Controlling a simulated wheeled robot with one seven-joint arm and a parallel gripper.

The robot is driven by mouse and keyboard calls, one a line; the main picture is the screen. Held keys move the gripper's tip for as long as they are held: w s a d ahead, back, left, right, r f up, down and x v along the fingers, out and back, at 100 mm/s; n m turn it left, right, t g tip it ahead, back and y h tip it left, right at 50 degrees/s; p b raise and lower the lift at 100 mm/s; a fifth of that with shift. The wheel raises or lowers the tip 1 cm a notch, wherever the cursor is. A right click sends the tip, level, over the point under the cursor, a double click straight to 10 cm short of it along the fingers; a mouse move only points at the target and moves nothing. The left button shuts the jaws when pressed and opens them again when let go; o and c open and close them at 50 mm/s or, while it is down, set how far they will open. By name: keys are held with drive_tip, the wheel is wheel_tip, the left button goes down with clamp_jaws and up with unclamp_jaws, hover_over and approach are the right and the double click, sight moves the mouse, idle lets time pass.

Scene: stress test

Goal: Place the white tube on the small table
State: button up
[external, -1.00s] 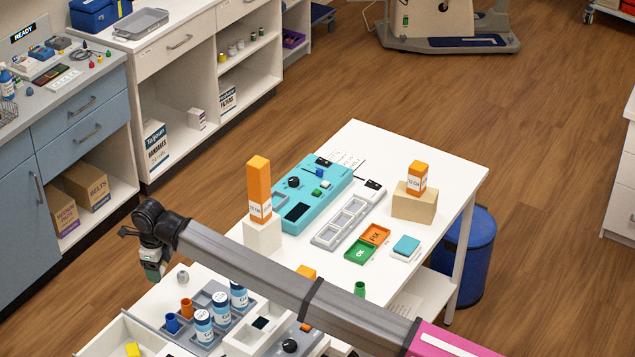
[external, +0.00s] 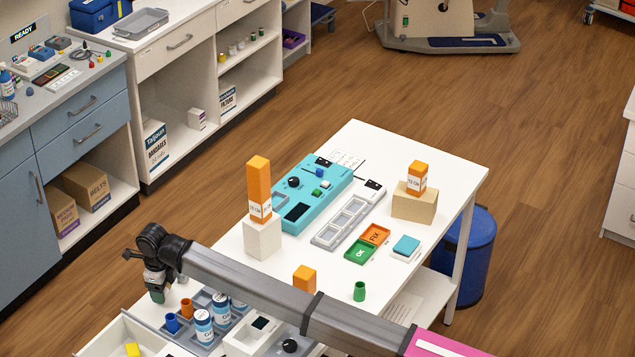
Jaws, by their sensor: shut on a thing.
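I cannot tell whether this is the white tube. I make out no white tube elsewhere. Which table counts as the small table is not clear; the white table is the nearest one, and my arm reaches across it.
A grey tray (external: 222,325) holds white bottles with blue labels and coloured cups. An orange block (external: 304,279) and a green cup (external: 359,291) stand near my arm. A tall orange box (external: 259,185) stands on a white block. A teal device (external: 312,190) lies behind. Bare tabletop shows between.

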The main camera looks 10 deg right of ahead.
drive_tip(key=o, duration=0.9)
wheel_tip(320, 180, up, 12)
drive_tip(key=shift+r, duration=0.1)
